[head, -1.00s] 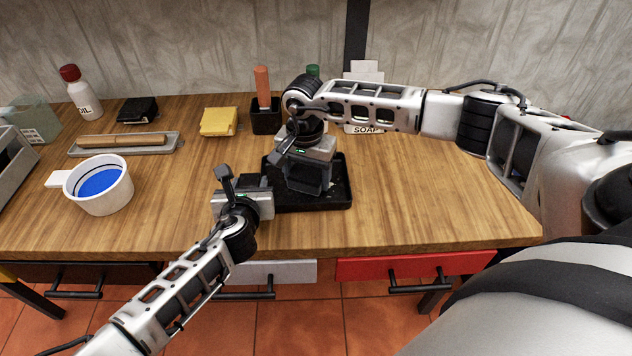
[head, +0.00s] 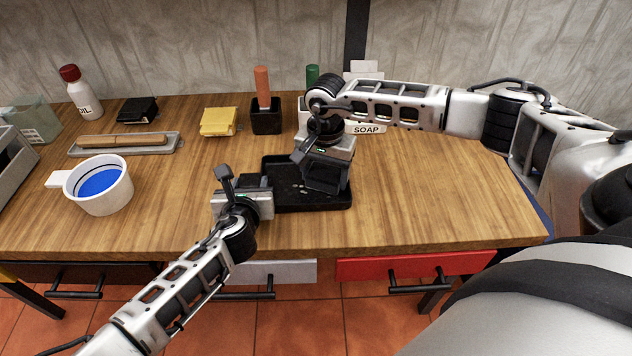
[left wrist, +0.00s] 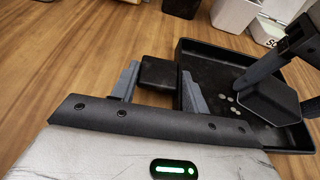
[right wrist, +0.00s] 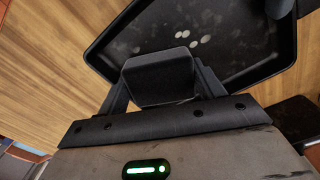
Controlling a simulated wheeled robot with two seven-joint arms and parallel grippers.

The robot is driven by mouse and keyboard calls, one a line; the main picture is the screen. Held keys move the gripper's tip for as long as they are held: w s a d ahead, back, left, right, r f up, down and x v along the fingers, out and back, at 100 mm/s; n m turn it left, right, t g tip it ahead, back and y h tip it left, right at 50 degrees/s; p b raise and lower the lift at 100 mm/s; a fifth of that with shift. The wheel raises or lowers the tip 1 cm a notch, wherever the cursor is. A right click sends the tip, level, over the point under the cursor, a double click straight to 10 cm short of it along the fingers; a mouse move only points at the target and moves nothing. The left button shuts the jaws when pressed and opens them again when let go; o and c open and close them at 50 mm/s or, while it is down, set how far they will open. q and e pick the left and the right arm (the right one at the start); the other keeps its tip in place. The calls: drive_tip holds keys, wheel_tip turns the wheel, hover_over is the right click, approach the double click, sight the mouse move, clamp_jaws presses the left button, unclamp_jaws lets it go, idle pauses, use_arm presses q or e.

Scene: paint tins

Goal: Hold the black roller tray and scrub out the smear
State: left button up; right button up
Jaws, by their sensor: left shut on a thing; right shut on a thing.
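The black roller tray (head: 338,206) lies on the wooden table near its front edge. My left gripper (head: 258,190) is at the tray's left side, its fingers (left wrist: 160,88) on either side of a black tab (left wrist: 160,74) at the rim. My right gripper (head: 326,168) is over the right part of the tray, shut on a dark block (right wrist: 160,78). The block is low over the tray floor; I cannot tell if it touches. The smear (right wrist: 188,40) shows as several pale spots on the tray floor, beside the block, also visible in the left wrist view (left wrist: 230,98).
A white tub of blue paint (head: 98,183) stands on the left. Behind are a grey tray (head: 172,146), a yellow block (head: 219,122), a black holder (head: 266,120) with an orange handle, and a soap container (head: 366,128). The table right of the tray is clear.

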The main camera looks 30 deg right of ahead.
sight(308, 173)
use_arm(q)
drive_tip(key=shift+a+f, duration=0.15)
drive_tip(key=shift+f, duration=0.15)
use_arm(e)
drive_tip(key=shift+a+r, duration=0.1)
drive_tip(key=shift+w+a, duration=0.45)
drive_tip(key=shift+a, duration=0.35)
drive_tip(key=shift+w+a, duration=0.45)
drive_tip(key=shift+a, duration=0.3)
drive_tip(key=shift+d, duration=0.15)
